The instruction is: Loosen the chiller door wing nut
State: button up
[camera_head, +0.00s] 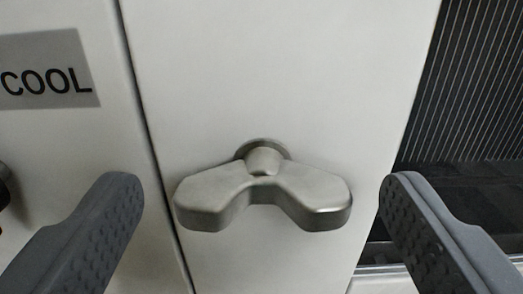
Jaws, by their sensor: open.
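The wing nut (263,190) is a grey metal piece with two wide wings, mounted on a round stud on the pale chiller door (280,70). Its wings spread left and right and droop slightly downward at the ends. My gripper (261,195) is open, with one dark textured finger to the left of the wing nut and the other to its right. A gap shows between each finger and the wing ends. How far the fingertips are from the door surface is hard to tell.
A narrow dark seam (142,105) runs down the left of the door. Beyond it is a pale panel with a grey COOL label (48,69) and a dark, partly cut-off object (4,187) at the left edge. A dark ribbed or mesh area (470,85) lies to the right.

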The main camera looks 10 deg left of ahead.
jog(key=shift+w, duration=0.35)
jog(key=c, duration=1)
